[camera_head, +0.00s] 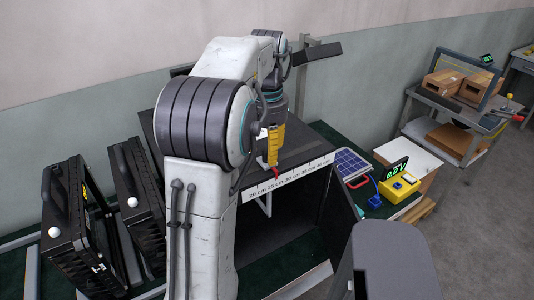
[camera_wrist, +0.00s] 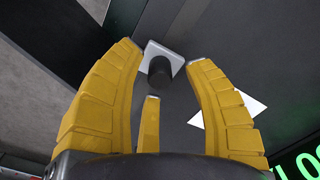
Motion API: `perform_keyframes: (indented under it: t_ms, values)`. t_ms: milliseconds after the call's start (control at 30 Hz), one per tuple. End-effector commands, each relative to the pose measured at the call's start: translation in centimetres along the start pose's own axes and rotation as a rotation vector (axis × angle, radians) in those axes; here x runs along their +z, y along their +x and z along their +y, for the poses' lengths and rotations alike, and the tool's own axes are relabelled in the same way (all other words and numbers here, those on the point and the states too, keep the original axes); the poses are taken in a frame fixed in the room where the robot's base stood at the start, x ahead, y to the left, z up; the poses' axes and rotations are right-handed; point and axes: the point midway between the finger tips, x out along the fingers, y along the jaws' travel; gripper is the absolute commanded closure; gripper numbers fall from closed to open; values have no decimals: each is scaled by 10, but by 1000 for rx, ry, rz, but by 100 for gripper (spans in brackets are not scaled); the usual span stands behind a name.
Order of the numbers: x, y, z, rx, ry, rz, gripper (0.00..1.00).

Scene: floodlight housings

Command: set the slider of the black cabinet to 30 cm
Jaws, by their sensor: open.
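The black cabinet (camera_head: 307,152) stands in the middle of the head view, with a white scale strip along its top front edge reading 20 to 40 cm (camera_head: 292,178). My gripper (camera_head: 273,160) points down over the cabinet top, near the 25 cm mark. A small red tip shows just below it there; I cannot tell if it is the slider's pointer. In the wrist view, a black round knob on a pale plate (camera_wrist: 158,74), seemingly the slider, lies between the tips of my open yellow fingers (camera_wrist: 162,60). I cannot tell whether they touch it. My arm hides part of the cabinet.
Black floodlight housings (camera_head: 78,235) stand at the left. A solar panel (camera_head: 351,163) and a yellow meter with a green display (camera_head: 398,188) sit to the right of the cabinet. A cart with cardboard boxes (camera_head: 443,84) stands at the back right. Grey floor is clear at the right.

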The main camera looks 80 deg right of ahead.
Motion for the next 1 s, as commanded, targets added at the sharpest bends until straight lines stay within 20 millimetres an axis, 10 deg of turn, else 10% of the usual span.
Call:
perform_keyframes:
  t_ms: [500, 1000]
  values:
    - [0, 10, 0, 0, 0, -1, 52]
    - [0, 10, 0, 0, 0, 0, 97]
